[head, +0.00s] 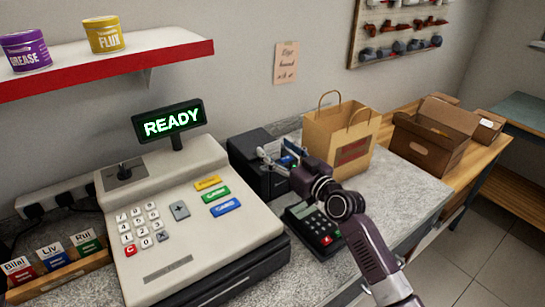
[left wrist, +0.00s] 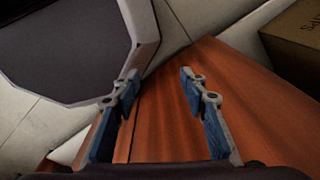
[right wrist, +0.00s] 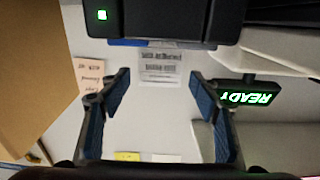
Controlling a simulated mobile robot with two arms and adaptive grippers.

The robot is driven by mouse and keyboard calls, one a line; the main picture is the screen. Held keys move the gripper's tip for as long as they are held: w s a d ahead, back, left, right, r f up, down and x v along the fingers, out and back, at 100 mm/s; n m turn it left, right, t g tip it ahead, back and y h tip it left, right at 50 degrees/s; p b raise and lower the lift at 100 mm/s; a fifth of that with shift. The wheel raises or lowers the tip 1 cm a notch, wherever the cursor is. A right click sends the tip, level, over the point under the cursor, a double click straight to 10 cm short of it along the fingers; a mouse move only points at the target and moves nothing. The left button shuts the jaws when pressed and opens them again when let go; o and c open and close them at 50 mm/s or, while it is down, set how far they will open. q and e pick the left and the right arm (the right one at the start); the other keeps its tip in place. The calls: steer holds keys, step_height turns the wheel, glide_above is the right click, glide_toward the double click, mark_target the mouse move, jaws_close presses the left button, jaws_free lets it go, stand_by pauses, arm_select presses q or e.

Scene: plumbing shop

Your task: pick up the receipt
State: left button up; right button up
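The receipt (right wrist: 160,66) is a white paper strip with dark printed lines. In the right wrist view it stands out from the edge of the black receipt printer (right wrist: 150,20). The printer (head: 250,172) also shows in the head view, right of the cash register, where my gripper and arm hide the receipt. My right gripper (right wrist: 161,84) is open and empty, its fingers on either side of the receipt's line and apart from it. It also shows in the head view (head: 277,157), at the printer. My left gripper (left wrist: 160,78) is open and empty above reddish wood.
The cash register (head: 185,225) with its READY display (head: 168,121) stands left of the printer. A paper bag (head: 325,140) stands close behind my right gripper. A card terminal (head: 312,228) lies under my right arm. Cardboard boxes (head: 430,140) are farther right.

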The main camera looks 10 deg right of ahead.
steer(key=c, duration=0.5)
steer(key=shift+r, duration=0.1)
